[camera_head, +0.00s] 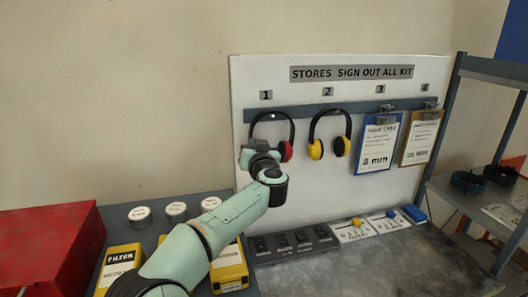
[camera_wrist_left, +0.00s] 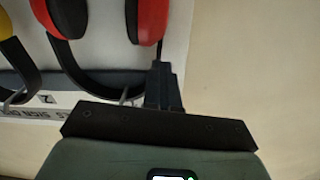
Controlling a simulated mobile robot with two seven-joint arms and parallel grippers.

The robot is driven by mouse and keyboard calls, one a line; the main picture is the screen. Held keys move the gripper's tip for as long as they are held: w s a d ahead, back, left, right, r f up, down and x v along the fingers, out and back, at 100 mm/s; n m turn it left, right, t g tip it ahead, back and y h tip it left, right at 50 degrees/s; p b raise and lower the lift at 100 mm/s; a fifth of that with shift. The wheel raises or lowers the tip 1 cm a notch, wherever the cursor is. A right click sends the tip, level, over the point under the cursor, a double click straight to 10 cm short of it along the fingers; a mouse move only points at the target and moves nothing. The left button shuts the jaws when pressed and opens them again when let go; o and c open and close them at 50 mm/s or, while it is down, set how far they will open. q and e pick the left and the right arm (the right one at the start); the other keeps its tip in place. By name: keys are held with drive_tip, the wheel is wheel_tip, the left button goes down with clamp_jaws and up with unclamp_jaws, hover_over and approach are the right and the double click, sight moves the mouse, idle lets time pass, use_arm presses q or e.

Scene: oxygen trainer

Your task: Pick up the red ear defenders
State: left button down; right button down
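The red ear defenders (camera_head: 286,151) hang by their black headband on the hook under number 1. Their left cup is hidden behind my left gripper (camera_head: 258,152) in the head view. In the left wrist view, which is upside down, both red-and-black cups (camera_wrist_left: 153,20) and the band show. My left gripper (camera_wrist_left: 165,88) has its dark fingers close together at one side of the headband. The band runs into the fingertips, and the fingers look shut on it, though dark on dark hides the exact contact. My right gripper is not in view.
Yellow ear defenders (camera_head: 315,148) hang close by under number 2. Clipboards (camera_head: 378,145) hang further right on the white board (camera_head: 240,90). Below are yellow filter boxes (camera_head: 228,272), white round tins (camera_head: 140,213), a red box (camera_head: 50,245) and a dark switch panel (camera_head: 293,243). A shelf stands right.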

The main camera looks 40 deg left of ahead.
sight(252, 122)
use_arm(q)
drive_tip(key=shift+a+f, duration=0.1)
drive_tip(key=shift+a, duration=0.2)
